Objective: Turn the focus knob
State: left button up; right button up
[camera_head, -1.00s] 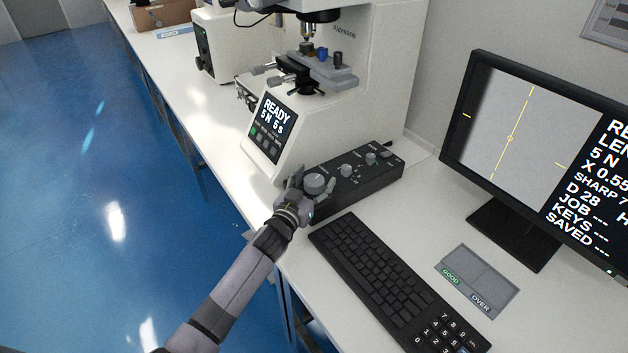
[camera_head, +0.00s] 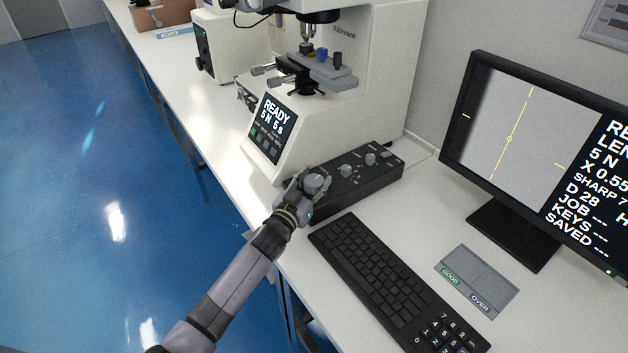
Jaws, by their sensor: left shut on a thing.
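The black control box (camera_head: 352,186) lies on the white bench in front of the hardness tester. Its large round grey knob (camera_head: 315,182) is at the left end, and smaller knobs (camera_head: 346,170) sit further right on its top. My left gripper (camera_head: 314,184) is shut on the large knob, with a finger on either side of it. Whether this large knob is labelled as the focus knob is too small to read. The monitor (camera_head: 540,150) at the right shows a grey picture with yellow lines. My right gripper is not in view.
The hardness tester (camera_head: 372,70) stands behind the box, its front screen (camera_head: 270,127) reading READY. A black keyboard (camera_head: 372,275) lies just in front of the box. A grey tray (camera_head: 478,280) marked GOOD and OVER lies right of the keyboard.

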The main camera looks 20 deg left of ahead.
pick_arm(q)
jog(key=shift+a+r+m+g+h+p, duration=0.15)
jog(key=shift+m+h+p, duration=0.25)
jog(key=shift+h, duration=0.2)
jog(key=shift+r+m+g+h+p, duration=0.15)
jog(key=shift+m+h+p, duration=0.1)
jog(key=shift+m+h, duration=0.25)
jog(key=shift+f+m+g+h, duration=0.2)
jog(key=shift+m+g+h, duration=0.2)
jog(key=shift+m+h, duration=0.55)
jog(key=h, duration=0.1)
jog(key=m+g+h+b, duration=0.1)
jog(key=h, duration=0.1)
jog(key=shift+f+m+g+h, duration=0.2)
jog(key=shift+m+g+h, duration=0.05)
jog(key=shift+g, duration=0.05)
jog(key=shift+r+m+g+h+b, duration=0.1)
jog(key=shift+m+g+h+b, duration=1.15)
jog(key=shift+h+b, duration=0.2)
jog(key=o, duration=1.2)
